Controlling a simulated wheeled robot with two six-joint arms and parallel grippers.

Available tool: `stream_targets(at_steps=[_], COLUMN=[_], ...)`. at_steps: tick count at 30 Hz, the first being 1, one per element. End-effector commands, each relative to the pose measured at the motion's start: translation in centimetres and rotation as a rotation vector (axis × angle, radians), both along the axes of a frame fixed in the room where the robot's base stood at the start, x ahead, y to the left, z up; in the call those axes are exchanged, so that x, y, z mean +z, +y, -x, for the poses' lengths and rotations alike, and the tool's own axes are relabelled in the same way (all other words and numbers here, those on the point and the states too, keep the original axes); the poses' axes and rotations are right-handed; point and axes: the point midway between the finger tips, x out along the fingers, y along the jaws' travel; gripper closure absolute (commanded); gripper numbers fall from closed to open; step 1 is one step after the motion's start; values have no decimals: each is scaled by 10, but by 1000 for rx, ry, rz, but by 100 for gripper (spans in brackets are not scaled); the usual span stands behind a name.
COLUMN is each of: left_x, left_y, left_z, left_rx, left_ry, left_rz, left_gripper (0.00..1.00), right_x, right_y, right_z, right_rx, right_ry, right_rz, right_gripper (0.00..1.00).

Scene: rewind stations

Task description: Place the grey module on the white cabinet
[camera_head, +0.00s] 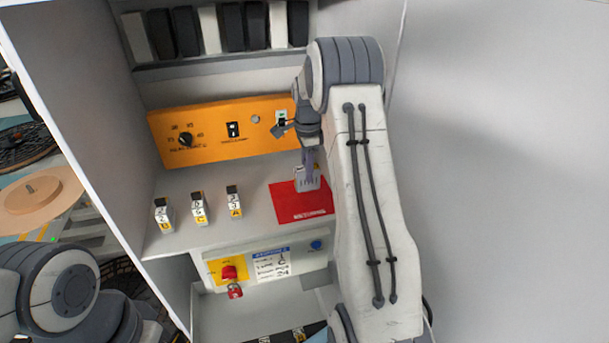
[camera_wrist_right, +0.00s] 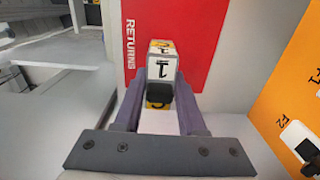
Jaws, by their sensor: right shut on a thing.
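My right gripper (camera_head: 308,168) is shut on a small module (camera_head: 308,180), which looks pale grey from the head. In the right wrist view the module (camera_wrist_right: 160,72) sits between the two purple-grey fingers (camera_wrist_right: 160,95); it shows a white label with a black 1, yellow parts and a dark end. It is over or at the upper edge of a red mat (camera_head: 290,205) marked RETURNS; I cannot tell whether it touches. The mat lies on the pale shelf of the white cabinet (camera_head: 255,222). My left arm shows at the lower left; its gripper is out of view.
Three labelled modules (camera_head: 198,208) stand in a row left of the mat. An orange panel (camera_head: 205,150) with a knob and switches rises behind. Black and white blocks (camera_head: 210,30) fill the upper shelf. A red stop button (camera_head: 229,272) is on the front below.

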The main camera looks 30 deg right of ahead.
Motion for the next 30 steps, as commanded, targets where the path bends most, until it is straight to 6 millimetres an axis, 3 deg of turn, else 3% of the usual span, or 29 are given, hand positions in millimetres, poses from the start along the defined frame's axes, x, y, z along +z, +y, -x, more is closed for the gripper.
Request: stream_targets(at_steps=[5, 13, 26, 27, 28, 30], left_x=[8, 24, 19, 20, 20, 20], left_y=[0, 0, 0, 0, 0, 0], left_z=[0, 0, 0, 0, 0, 0], left_rx=[-1, -4, -4, -4, -4, -4], left_ry=[0, 0, 0, 0, 0, 0], left_rz=[0, 0, 0, 0, 0, 0], left_gripper=[50, 50, 50, 50, 50, 50], right_x=[-9, -43, -51, -50, -50, -50], right_y=[5, 5, 5, 5, 5, 5], right_z=[-7, -7, -7, -7, -7, -7], right_rx=[0, 0, 1, 1, 1, 1], right_ry=[3, 1, -1, -1, 0, 0], right_rz=[-1, 0, 0, 0, 0, 0], right_gripper=[100, 100, 100, 45, 34, 30])
